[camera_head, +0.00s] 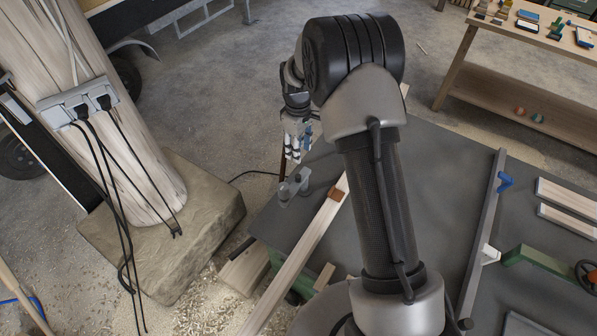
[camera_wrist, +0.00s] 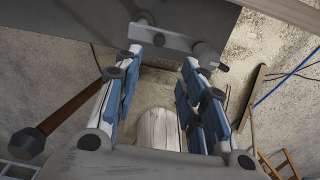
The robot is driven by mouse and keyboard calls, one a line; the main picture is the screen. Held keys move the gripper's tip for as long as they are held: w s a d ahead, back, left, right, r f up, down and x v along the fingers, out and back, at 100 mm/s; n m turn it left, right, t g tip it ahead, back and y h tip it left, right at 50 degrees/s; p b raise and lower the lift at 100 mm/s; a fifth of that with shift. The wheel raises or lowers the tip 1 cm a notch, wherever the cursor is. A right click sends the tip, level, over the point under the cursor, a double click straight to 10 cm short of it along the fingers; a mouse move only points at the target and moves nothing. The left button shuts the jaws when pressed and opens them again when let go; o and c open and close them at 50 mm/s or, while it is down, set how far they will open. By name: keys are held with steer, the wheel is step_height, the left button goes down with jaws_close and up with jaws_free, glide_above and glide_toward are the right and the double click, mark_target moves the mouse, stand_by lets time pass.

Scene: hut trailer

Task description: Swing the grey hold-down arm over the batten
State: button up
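The grey hold-down arm (camera_head: 292,187) sits at the table's left edge, to the left of the batten and apart from it. In the wrist view the grey arm (camera_wrist: 176,40) crosses the top, just beyond my fingertips, with short round pegs. The batten (camera_head: 300,245) is a long pale strip lying diagonally on the table, with a small brown block (camera_head: 338,194) on it. My gripper (camera_head: 298,146) is above the grey arm. In the wrist view my gripper (camera_wrist: 158,62) is open, blue-padded fingers apart, nothing visibly held. Whether a finger touches the arm I cannot tell.
A brown rod with a dark knob (camera_wrist: 28,143) passes beside my left finger. The dark grey table (camera_head: 440,170) carries a long bar (camera_head: 482,235) and a green tool (camera_head: 540,262) at right. A pale post (camera_head: 110,130) on a stone block (camera_head: 215,215) stands left, with hanging cables.

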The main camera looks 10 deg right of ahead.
mark_target(298, 176)
step_height(298, 176, down, 14)
steer(key=shift+w+f, duration=0.1)
steer(key=shift+c, duration=0.6)
jaws_close()
stand_by(0.4)
